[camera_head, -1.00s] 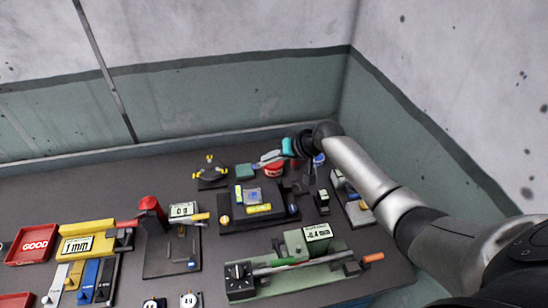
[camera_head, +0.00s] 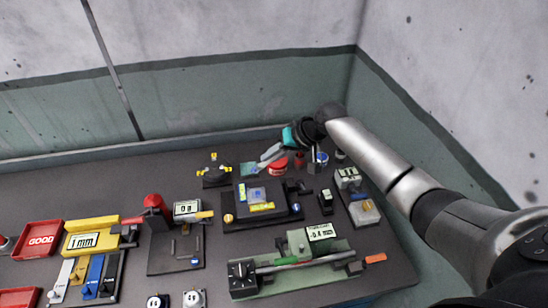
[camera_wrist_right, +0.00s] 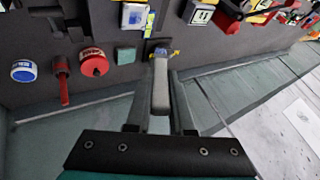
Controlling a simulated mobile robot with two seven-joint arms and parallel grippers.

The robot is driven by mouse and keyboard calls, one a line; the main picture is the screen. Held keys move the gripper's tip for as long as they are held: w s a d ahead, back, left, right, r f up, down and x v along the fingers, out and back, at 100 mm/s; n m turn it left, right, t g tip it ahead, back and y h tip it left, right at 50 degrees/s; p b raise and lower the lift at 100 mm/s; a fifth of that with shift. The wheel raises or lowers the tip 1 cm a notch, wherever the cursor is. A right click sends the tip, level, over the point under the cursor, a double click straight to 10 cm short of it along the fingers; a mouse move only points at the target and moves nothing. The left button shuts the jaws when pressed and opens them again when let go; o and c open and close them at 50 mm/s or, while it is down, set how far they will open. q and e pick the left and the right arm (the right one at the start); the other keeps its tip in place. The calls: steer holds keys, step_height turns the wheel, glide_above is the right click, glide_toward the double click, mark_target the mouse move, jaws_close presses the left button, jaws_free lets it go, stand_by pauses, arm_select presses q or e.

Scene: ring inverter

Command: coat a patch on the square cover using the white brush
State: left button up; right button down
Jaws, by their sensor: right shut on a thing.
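My right gripper (camera_head: 266,158) is at the back of the bench, just left of a red round jar. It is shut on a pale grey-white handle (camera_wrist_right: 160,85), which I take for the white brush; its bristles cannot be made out. I cannot tell for certain which item is the square cover. A dark square block with a blue piece on top (camera_head: 257,195) sits on the central black fixture. A small teal square (camera_head: 248,168) lies behind it, close to my right gripper; it also shows in the right wrist view (camera_wrist_right: 126,55). My left gripper is not in view.
The red jar (camera_head: 279,167) and a blue-and-white jar (camera_head: 321,159) stand at the back right. A yellow-knobbed stand (camera_head: 214,170) is left of the teal square. Gauges and fixtures crowd the front. The back-left bench is clear.

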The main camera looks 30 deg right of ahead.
mark_target(257, 168)
steer(key=shift+s+a+r, duration=0.2)
steer(key=shift+s+r, duration=0.1)
steer(key=shift+s, duration=0.1)
steer(key=shift+s+f+g, duration=0.1)
steer(key=shift+f+g, duration=0.05)
steer(key=shift+g, duration=0.15)
step_height(257, 168, down, 5)
steer(key=b, duration=0.5)
steer(key=shift+b, duration=0.3)
steer(key=shift+a+r, duration=0.1)
steer(key=shift+r, duration=0.15)
